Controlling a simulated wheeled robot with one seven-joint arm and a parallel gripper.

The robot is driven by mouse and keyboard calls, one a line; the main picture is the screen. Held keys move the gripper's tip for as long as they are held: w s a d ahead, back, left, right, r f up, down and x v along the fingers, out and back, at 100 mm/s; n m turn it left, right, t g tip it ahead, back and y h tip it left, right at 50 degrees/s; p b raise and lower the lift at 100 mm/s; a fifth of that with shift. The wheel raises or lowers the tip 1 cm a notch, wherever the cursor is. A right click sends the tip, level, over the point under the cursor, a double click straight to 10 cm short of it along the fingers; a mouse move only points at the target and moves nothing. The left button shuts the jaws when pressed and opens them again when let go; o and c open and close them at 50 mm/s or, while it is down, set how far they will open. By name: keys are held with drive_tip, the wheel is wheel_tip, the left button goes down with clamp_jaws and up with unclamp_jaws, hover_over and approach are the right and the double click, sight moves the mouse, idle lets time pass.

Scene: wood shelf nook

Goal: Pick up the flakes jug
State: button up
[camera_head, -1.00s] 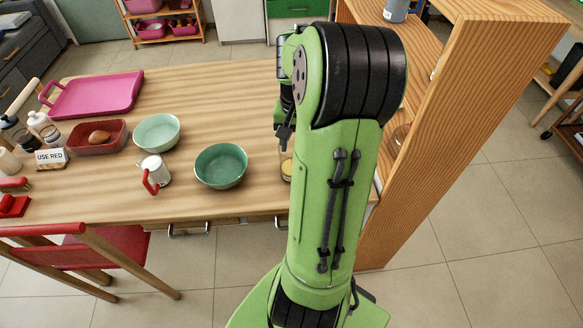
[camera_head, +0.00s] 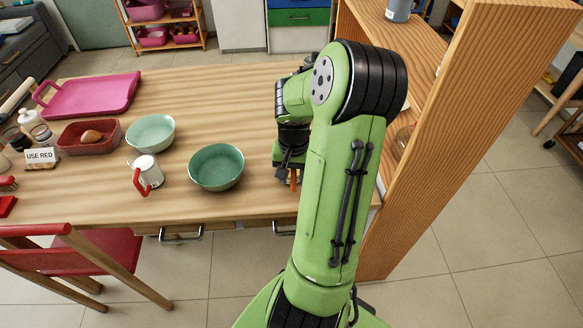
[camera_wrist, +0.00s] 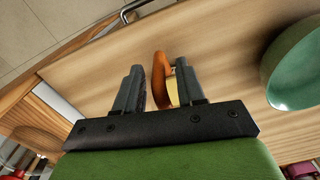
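The flakes jug, with an orange-brown handle and pale yellow contents, shows in the wrist view (camera_wrist: 161,72). The handle lies between the two dark fingers of my gripper (camera_wrist: 159,88), which stand apart with gaps beside it. I cannot tell whether a finger touches it. The right finger hides part of the jug's body. In the head view, my gripper (camera_head: 289,172) is low over the front right part of the table. Only a bit of the jug's orange handle (camera_head: 294,180) shows there; my arm hides the rest.
A dark green bowl (camera_head: 217,167) stands left of my gripper. Further left are a white jug with a red handle (camera_head: 147,172), a light green bowl (camera_head: 151,133) and a red bin (camera_head: 88,138). A tall wooden shelf (camera_head: 430,130) stands close on the right.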

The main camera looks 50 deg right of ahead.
clamp_jaws()
drive_tip(key=shift+r, duration=0.1)
